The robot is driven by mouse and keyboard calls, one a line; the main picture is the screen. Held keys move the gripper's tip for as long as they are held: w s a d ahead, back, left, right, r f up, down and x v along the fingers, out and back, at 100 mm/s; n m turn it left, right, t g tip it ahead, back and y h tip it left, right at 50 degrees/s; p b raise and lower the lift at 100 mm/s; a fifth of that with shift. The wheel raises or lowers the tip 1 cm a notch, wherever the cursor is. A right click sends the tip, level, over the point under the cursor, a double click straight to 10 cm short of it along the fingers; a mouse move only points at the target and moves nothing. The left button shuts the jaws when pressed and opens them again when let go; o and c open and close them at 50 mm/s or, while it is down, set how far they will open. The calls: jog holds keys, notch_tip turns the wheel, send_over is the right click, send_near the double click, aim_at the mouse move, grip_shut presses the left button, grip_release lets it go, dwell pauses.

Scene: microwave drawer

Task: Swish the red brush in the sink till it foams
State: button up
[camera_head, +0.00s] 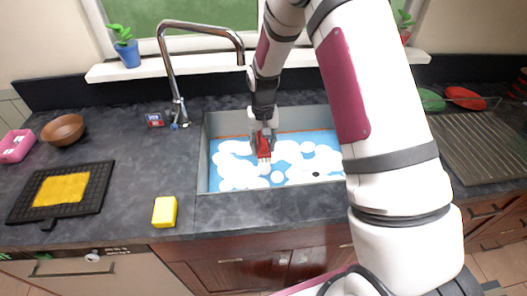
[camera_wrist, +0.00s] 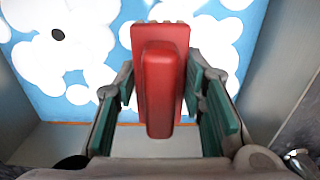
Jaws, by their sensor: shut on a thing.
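The sink (camera_head: 203,160) is a grey basin set in the dark counter. Blue water with many white foam patches (camera_head: 238,166) covers its bottom, and the foam also shows in the wrist view (camera_wrist: 85,45). The red brush (camera_head: 263,146) is in my gripper (camera_head: 262,133), over the left-middle of the sink. Its pale bristles point down at the foam; whether they touch the water I cannot tell. In the wrist view the red brush (camera_wrist: 160,85) sits between the green-padded fingers of my gripper (camera_wrist: 168,95), which is shut on it.
A chrome faucet (camera_head: 172,75) arches behind the sink's left side. A yellow sponge (camera_head: 164,211) lies on the counter left of the sink. A black mat (camera_head: 98,183) with a yellow cloth (camera_head: 61,189) and a brown bowl (camera_head: 63,129) are further left. A drying rack (camera_head: 475,145) stands right.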

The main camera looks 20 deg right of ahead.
jog(key=shift+r+p, duration=0.6)
jog(key=shift+r, duration=3.6)
